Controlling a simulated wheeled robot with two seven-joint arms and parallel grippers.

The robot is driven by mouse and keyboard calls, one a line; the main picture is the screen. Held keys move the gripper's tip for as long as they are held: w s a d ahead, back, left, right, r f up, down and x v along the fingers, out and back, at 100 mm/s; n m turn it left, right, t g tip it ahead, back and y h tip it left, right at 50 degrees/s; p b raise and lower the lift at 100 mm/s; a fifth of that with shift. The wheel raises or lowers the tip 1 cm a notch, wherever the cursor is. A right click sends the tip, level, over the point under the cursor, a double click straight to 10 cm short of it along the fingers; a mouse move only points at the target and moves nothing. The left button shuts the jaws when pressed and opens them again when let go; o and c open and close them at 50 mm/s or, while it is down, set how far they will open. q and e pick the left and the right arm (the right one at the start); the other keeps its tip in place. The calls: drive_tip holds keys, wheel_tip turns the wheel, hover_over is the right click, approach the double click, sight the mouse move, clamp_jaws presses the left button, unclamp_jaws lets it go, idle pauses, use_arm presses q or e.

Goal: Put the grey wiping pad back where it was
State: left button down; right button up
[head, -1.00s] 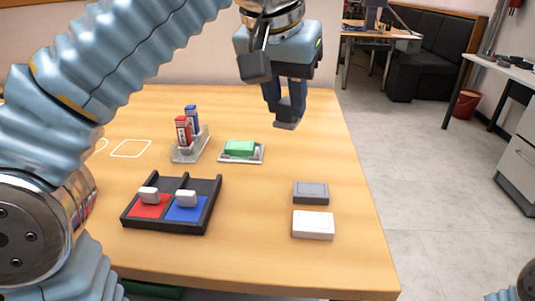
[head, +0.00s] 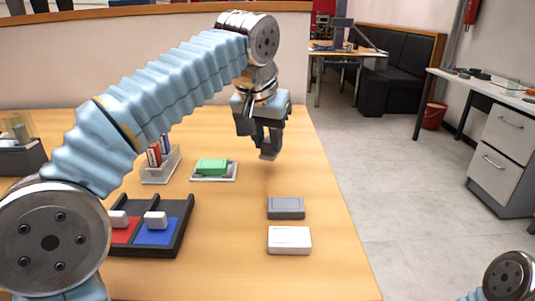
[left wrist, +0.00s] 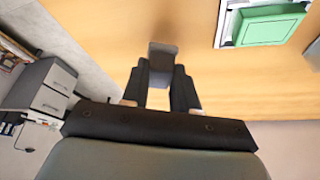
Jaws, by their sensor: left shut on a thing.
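My left gripper (head: 266,138) is shut on a small grey pad (head: 268,155), which hangs at its fingertips above the table's back right part. In the left wrist view the grey pad (left wrist: 163,48) sits at the ends of the two dark fingers (left wrist: 160,82), with bare wood behind it. A flat grey block (head: 286,207) lies on the table nearer to me, just behind a white block (head: 289,240). My right gripper is not in view; only part of my right arm shows at the lower right.
A green block (head: 211,166) lies on a pale tray (head: 229,177), left of the held pad; the block also shows in the left wrist view (left wrist: 266,25). A holder (head: 157,174) with red and blue items and a black divided tray (head: 186,222) stand left.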

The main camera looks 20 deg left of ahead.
sight(266, 145)
use_arm(q)
drive_tip(key=shift+f+b, duration=0.4)
drive_tip(key=shift+f, duration=1.15)
drive_tip(key=shift+f, duration=0.2)
drive_tip(key=c, duration=0.9)
unclamp_jaws()
drive_tip(key=shift+o, duration=0.2)
drive_tip(key=shift+r, duration=0.1)
drive_tip(key=shift+r, duration=0.25)
drive_tip(key=p+v, duration=0.3)
drive_tip(key=v, duration=0.8)
drive_tip(key=shift+s+r, duration=0.2)
drive_tip(key=shift+r, duration=0.15)
